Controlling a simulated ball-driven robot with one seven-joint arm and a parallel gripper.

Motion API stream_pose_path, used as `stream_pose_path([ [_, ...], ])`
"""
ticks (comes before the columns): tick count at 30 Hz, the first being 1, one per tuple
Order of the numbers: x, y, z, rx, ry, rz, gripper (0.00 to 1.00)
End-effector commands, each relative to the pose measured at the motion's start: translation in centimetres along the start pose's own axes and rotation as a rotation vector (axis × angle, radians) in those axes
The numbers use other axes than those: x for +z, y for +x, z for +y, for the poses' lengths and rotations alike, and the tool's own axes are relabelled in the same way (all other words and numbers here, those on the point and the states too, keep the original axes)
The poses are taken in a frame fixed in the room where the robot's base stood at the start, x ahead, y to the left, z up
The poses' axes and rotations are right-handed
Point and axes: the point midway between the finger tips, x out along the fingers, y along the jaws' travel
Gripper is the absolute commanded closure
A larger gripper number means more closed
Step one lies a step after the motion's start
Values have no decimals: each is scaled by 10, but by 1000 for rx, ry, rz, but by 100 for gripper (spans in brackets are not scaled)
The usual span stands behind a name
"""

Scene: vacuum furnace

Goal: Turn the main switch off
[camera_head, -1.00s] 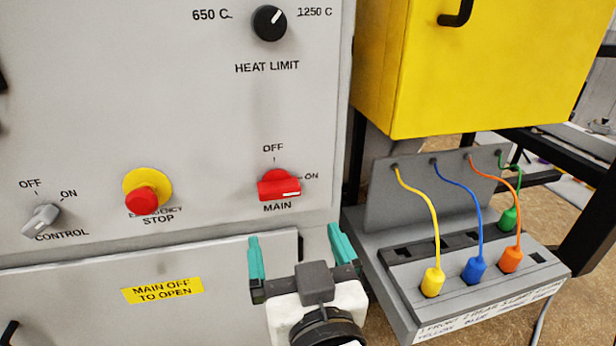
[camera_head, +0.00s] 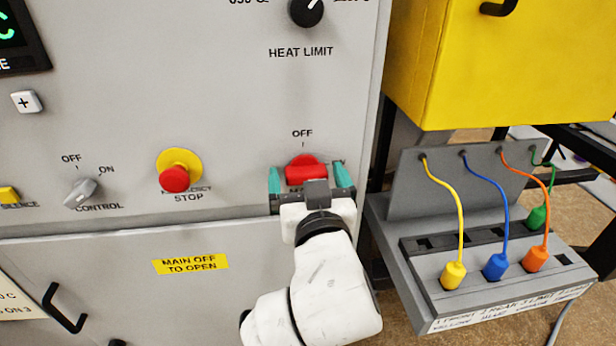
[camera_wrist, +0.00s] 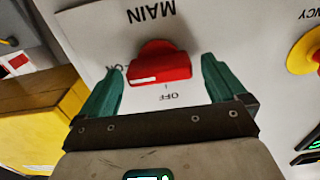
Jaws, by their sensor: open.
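The red main switch (camera_head: 304,170) is on the grey panel, below its OFF label, with my gripper (camera_head: 309,176) in front of it. In the wrist view, which shows the panel upside down, the red knob (camera_wrist: 160,66) lies sideways and the white mark on it is at the ON end. My gripper (camera_wrist: 162,70) is open, with one teal finger on each side of the knob. A gap shows between each finger and the knob in the wrist view; how deep the fingers reach is unclear. The MAIN label is hidden in the head view.
The red emergency stop (camera_head: 174,179) on its yellow base and the grey control knob (camera_head: 81,192) are left of the switch. The heat limit knob (camera_head: 306,10) is above. A yellow box (camera_head: 470,70) and a grey socket block (camera_head: 420,255) with coloured plugs are at the right.

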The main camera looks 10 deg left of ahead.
Motion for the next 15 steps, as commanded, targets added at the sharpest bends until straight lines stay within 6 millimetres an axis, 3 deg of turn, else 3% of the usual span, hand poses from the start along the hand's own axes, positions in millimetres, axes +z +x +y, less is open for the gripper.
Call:
stream_pose_path([
  [5,0,0,0,0,0,0,2],
  [15,0,0,0,0,0,0,35],
])
